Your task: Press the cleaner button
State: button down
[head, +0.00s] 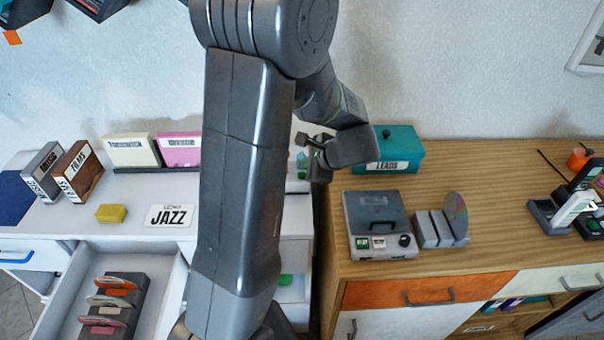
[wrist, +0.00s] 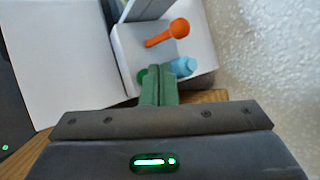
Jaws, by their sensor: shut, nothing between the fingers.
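The cleaner appears to be the grey box with a dark handled lid (head: 377,212) on the wooden cabinet in the head view. Its front has a green button (head: 362,243), a pale label with a dark red mark (head: 379,243) and a black knob (head: 404,240). Which of these is the cleaner button I cannot tell for certain. My gripper (head: 317,163) is above the gap between the white desk and the cabinet, left of and behind the box, apart from it. Its green fingers (wrist: 160,86) are together and empty in the wrist view. The cleaner is not recognisable there.
A teal box (head: 400,146) stands behind the cleaner, and a grey rack (head: 433,230) with a disc (head: 455,214) stands right of it. In the wrist view, a white tray holds an orange item (wrist: 168,32) and a blue item (wrist: 184,66) beyond the fingers. Cabinet top before the teal box is partly clear.

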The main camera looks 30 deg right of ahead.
jog(key=shift+f+b, duration=0.4)
jog(key=shift+f+b, duration=0.4)
jog(key=shift+f, duration=0.05)
dwell(0.6)
jog(key=shift+r, duration=0.15)
jog(key=shift+r+p, duration=0.7)
jog(key=shift+r, duration=0.05)
notch_tip(320, 180, up, 5)
jog(key=p, duration=0.3)
jog(key=shift+p, duration=0.35)
jog(key=shift+f, duration=0.1)
dwell(0.6)
